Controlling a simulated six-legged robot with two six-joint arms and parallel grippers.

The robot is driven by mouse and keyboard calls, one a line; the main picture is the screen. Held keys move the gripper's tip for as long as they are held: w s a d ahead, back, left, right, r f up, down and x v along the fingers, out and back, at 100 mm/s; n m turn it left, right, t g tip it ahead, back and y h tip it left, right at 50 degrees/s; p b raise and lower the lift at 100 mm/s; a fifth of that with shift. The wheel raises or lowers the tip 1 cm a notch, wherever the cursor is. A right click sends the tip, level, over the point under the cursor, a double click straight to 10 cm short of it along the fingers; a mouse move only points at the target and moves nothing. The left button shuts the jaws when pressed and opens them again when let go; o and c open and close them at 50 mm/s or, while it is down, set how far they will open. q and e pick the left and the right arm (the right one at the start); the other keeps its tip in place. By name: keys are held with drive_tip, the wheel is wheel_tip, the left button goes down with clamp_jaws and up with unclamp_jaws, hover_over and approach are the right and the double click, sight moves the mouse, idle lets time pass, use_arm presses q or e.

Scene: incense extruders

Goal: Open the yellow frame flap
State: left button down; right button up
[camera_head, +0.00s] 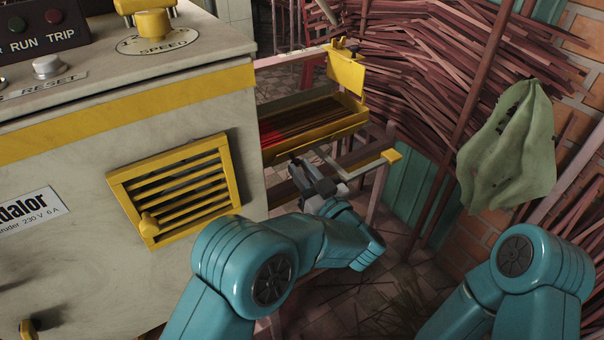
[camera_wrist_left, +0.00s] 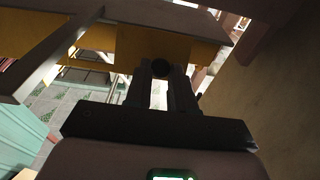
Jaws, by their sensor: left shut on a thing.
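A yellow frame (camera_head: 338,126) juts out from the right side of the machine, with reddish sticks inside it. A yellow plate (camera_head: 346,72) stands upright at its far end. I cannot tell for sure which yellow part is the flap. My left gripper (camera_head: 303,168) is just below the frame's near side, beside the machine. In the left wrist view, its fingers (camera_wrist_left: 162,85) are closed around a dark round knob (camera_wrist_left: 161,69) in front of a yellow surface (camera_wrist_left: 140,45). The knob is hidden in the head view. My right gripper is out of view; only its arm shows.
Bundled sticks (camera_head: 420,75) and a green cloth (camera_head: 508,145) are behind, at the right.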

use_arm(q)
drive_tip(key=shift+f+t+y+b, duration=0.25)
drive_tip(key=shift+t+y+b, duration=0.05)
drive_tip(key=shift+b, duration=0.1)
